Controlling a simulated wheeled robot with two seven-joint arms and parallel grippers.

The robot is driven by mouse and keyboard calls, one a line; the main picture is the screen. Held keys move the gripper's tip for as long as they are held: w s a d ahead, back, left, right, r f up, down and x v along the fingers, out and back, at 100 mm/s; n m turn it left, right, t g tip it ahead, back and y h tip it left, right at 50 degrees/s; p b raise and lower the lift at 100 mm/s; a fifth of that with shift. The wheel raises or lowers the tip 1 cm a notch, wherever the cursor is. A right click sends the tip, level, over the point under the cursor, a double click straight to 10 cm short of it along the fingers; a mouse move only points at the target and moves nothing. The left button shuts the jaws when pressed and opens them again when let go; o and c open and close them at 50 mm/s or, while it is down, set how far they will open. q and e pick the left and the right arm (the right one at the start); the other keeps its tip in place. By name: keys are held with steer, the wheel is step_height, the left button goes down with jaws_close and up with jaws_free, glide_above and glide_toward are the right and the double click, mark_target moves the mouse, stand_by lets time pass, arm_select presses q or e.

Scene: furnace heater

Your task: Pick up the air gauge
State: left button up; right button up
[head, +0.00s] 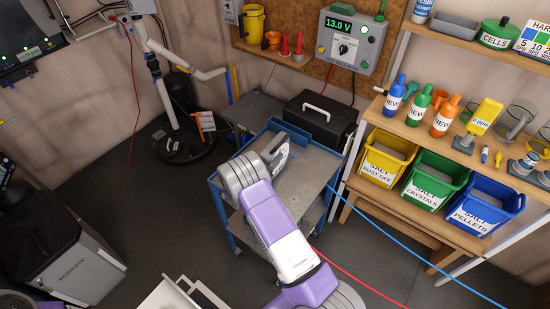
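I cannot make out a clear air gauge in the head view. A yellow handheld meter (485,116) with a small display marked ppm stands on the wooden shelf at the right; I cannot tell whether it is the air gauge. My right gripper (278,152) is over the blue cart (325,163), at the end of the purple and white arm. Its fingers are mostly hidden by the wrist, so I cannot see whether they are open or hold anything. My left gripper is out of view.
A black case (320,119) sits at the cart's back. Bottles and yellow, green and blue salt bins (432,180) fill the right shelves. A 13.0 V box (350,42) hangs on the wall. Blue and red hoses cross the floor at lower right.

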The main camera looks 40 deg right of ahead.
steer(key=shift+r, duration=0.1)
jaws_close()
